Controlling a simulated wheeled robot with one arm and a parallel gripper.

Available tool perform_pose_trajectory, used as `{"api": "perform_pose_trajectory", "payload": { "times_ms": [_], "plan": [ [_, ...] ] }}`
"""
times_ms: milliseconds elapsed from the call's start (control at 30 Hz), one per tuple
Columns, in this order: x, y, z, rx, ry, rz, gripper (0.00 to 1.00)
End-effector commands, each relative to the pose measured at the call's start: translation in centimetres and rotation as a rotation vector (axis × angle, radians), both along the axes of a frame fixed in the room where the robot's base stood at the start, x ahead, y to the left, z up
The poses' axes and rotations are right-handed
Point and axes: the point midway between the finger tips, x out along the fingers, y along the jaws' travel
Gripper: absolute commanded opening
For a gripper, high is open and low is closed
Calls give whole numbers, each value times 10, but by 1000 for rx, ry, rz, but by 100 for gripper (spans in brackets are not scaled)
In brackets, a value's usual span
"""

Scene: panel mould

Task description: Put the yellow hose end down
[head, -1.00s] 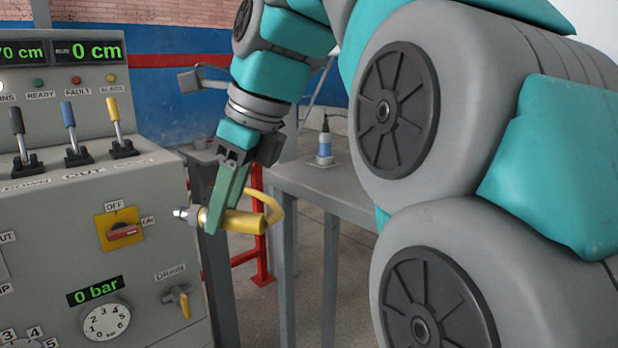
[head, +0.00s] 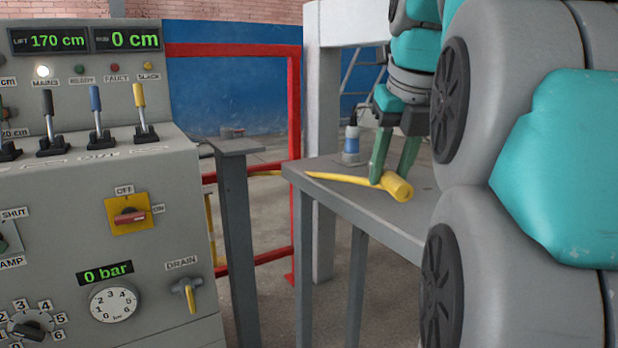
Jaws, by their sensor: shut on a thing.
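The yellow hose end (head: 398,190) is at the top of the grey table (head: 335,187), its thick end pointing toward the camera. My gripper (head: 389,177) reaches down from above with its green fingers shut on the hose end. The hose end is very close to the tabletop; I cannot tell whether it bears on it. My own arm hides the right part of the table.
The grey control panel (head: 60,220) fills the left. A grey post with a flat top (head: 236,146) and a red rail frame (head: 296,130) stand between panel and table. The table's front left part is clear.

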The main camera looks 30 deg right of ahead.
Motion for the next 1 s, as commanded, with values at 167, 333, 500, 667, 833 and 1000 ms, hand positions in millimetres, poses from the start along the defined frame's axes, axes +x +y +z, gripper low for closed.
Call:
{"api": "perform_pose_trajectory", "payload": {
  "times_ms": [167, 333, 500, 667, 833, 1000],
  "plan": [
    [28, -27, -3, 1, 3, 2, 0],
    [53, -51, -7, 2, 3, 3, 0],
    [76, -74, -10, 1, 2, 4, 0],
    [94, -92, -11, -1, -1, 3, 0],
    [105, -102, -14, 0, 2, 4, 0],
    [106, -104, -16, 0, 1, 4, 0]
  ]
}}
